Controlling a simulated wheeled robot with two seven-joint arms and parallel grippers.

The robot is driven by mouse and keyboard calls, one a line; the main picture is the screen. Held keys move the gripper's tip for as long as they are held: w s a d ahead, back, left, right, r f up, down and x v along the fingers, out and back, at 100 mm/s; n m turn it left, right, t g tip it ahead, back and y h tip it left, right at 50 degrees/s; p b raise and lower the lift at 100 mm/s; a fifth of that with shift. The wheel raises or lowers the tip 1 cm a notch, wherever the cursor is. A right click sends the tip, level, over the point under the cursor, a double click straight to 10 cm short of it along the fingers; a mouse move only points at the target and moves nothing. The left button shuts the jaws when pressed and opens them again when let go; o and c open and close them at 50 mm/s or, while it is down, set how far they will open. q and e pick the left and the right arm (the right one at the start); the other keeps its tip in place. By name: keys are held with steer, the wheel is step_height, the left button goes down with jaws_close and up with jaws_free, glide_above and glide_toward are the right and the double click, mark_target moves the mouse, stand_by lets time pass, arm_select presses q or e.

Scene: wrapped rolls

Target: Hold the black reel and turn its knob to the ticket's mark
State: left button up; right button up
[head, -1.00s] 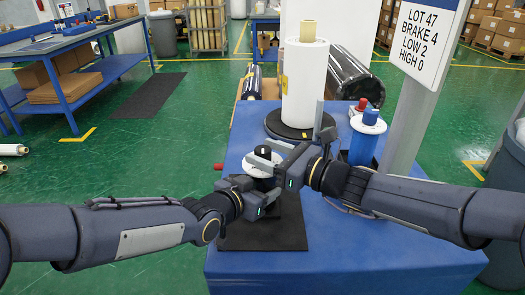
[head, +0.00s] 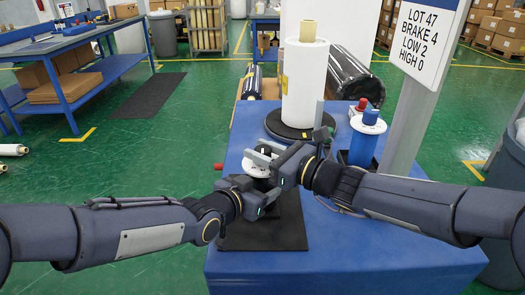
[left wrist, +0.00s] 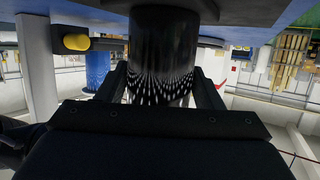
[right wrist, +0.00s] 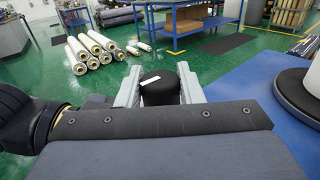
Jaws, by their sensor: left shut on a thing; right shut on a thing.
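The black reel stands upright on a black mat (head: 288,232), topped by a white dial (head: 252,169). My left gripper (head: 254,189) is shut around its body, which fills the space between the fingers in the left wrist view (left wrist: 163,55). My right gripper (head: 264,157) is shut on the black knob (right wrist: 160,90) on top. A white mark on the knob points towards the left finger in the right wrist view. My fingers hide most of the knob and the dial's scale in the head view. The ticket (head: 428,38) reads LOT 47, BRAKE 4, LOW 2, HIGH 0.
A tall white wrapped roll (head: 304,85) stands on a black disc behind my grippers. A signpost (head: 410,125) rises at the right. The table's front right is clear.

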steer(key=shift+a+r+m+t+h, duration=0.1)
steer(key=shift+r+m+t+h, duration=0.05)
steer(key=shift+m+t+h, duration=1.65)
steer(key=shift+t+h, duration=0.4)
steer(key=shift+h, duration=0.1)
steer(key=shift+m, duration=0.3)
steer(key=o, duration=1)
steer(key=v, duration=1.2)
steer(key=shift+c, duration=0.3)
